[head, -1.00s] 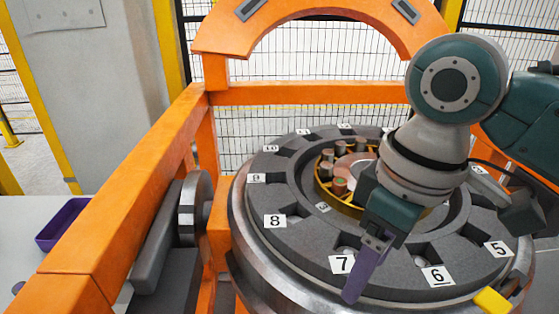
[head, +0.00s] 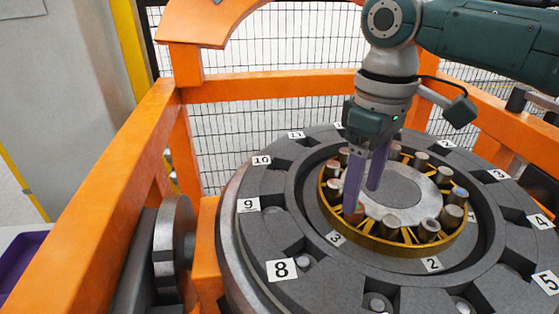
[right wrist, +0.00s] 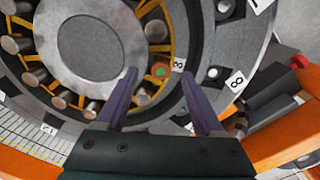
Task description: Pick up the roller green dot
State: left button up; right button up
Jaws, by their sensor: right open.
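The roller with the green dot (right wrist: 160,71) has a reddish top and sits in the yellow cage ring (head: 400,248), near the label 3. In the right wrist view it lies between the fingertips in the picture. In the head view this roller (head: 354,216) is partly hidden by a purple finger. My right gripper (head: 363,197) is open and empty, pointing down over the ring's near-left side; its purple fingers also show in the right wrist view (right wrist: 159,75). I cannot tell if they reach down beside the roller. My left gripper is out of view.
Other metal rollers (head: 429,230) stand in the cage around a grey centre disc (head: 390,189). A dark numbered ring (head: 262,228) with slots surrounds it. Orange gantry beams (head: 110,190) run at left and behind. A purple bin (head: 20,262) is at far left.

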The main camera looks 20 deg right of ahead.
aim_at(353, 218)
notch_tip(353, 218, down, 3)
jog(key=shift+a+f, duration=0.1)
jog(key=shift+c, duration=0.3)
grip_shut()
dwell(0.5)
